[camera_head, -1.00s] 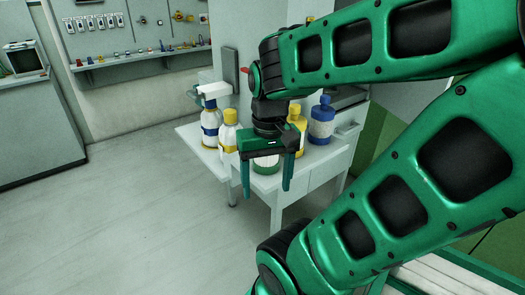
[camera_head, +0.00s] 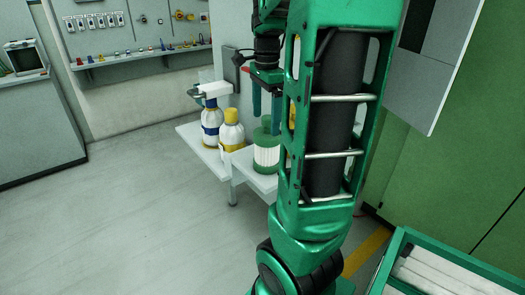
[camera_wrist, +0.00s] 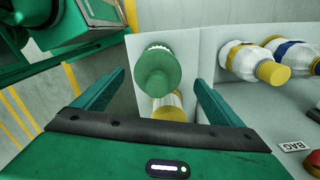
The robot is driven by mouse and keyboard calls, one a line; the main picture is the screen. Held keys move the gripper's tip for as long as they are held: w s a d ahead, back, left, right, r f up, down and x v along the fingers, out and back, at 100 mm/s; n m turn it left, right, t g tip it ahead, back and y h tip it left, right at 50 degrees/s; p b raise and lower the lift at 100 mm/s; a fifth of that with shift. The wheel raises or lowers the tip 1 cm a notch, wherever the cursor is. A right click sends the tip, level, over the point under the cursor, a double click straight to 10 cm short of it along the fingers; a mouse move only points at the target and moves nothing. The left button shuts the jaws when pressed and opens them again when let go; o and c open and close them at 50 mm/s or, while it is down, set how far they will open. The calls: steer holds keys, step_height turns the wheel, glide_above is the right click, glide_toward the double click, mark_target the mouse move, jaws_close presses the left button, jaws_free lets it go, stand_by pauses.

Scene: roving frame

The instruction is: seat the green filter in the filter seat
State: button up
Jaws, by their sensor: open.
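The green filter (camera_head: 266,158), a white pleated cylinder with a green cap, stands upright near the front edge of the white bench (camera_head: 241,163). In the wrist view its green cap (camera_wrist: 158,72) shows between my fingers. My gripper (camera_head: 266,104) is open and empty, pointing down above the filter; part of it is hidden behind my arm. The fingers (camera_wrist: 160,84) are spread on either side of the filter in the wrist view; contact cannot be told. I cannot make out the filter seat in these views.
A yellow-capped white item (camera_wrist: 167,106) stands close by the green filter. A green-edged tray with white slats (camera_head: 445,270) is at lower right. Floor at left is clear.

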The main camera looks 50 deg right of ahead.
mark_target(265, 132)
steer(key=shift+s+f, duration=0.1)
steer(key=shift+f, duration=4.1)
steer(key=c, duration=1.4)
